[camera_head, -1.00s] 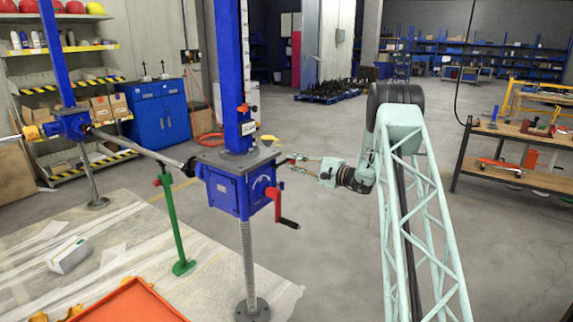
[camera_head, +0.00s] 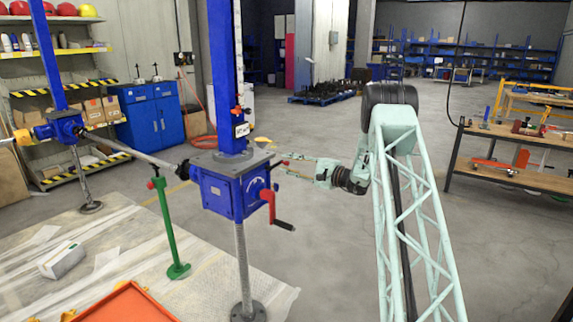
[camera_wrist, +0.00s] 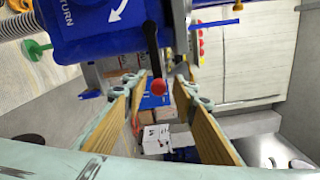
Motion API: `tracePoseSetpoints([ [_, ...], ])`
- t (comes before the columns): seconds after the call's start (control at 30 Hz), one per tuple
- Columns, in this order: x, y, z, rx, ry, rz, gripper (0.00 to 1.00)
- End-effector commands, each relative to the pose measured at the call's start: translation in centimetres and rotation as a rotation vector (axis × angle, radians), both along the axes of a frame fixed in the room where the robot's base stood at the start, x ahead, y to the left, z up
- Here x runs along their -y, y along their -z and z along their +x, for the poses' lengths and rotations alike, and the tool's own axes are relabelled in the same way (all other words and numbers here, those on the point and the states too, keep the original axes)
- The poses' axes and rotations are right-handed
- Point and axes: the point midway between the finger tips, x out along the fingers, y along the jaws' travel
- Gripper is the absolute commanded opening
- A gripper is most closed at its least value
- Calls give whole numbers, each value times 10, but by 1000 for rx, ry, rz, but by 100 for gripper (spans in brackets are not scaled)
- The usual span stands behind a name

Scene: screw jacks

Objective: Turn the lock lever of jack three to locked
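The near jack has a blue gearbox (camera_head: 222,190) on a steel screw below a blue column, with a red crank (camera_head: 272,208) at its front right. I cannot read its number. My gripper (camera_head: 283,167) is right of and behind the gearbox, its fingers pointing toward it. In the wrist view, a dark lever with a red ball knob (camera_wrist: 158,87) hangs from the blue gearbox (camera_wrist: 95,25). My gripper (camera_wrist: 165,77) is open, its two pale-brown-padded fingers on either side of the lever's end. Gaps show on both sides of the knob.
A second blue jack (camera_head: 68,127) stands at the left, joined by a shaft (camera_head: 135,152) over a green stand (camera_head: 170,228). An orange tray (camera_head: 125,306) is at the front. A workbench (camera_head: 520,140) stands at the right.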

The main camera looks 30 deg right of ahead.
Motion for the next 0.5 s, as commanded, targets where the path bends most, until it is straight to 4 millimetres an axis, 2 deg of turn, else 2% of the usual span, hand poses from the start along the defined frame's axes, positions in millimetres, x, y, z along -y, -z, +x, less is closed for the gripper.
tracePoseSetpoints([
  [0.27,13,0,-25,-1,2,0,26],
  [0.5,29,-1,-56,0,2,0,26],
])
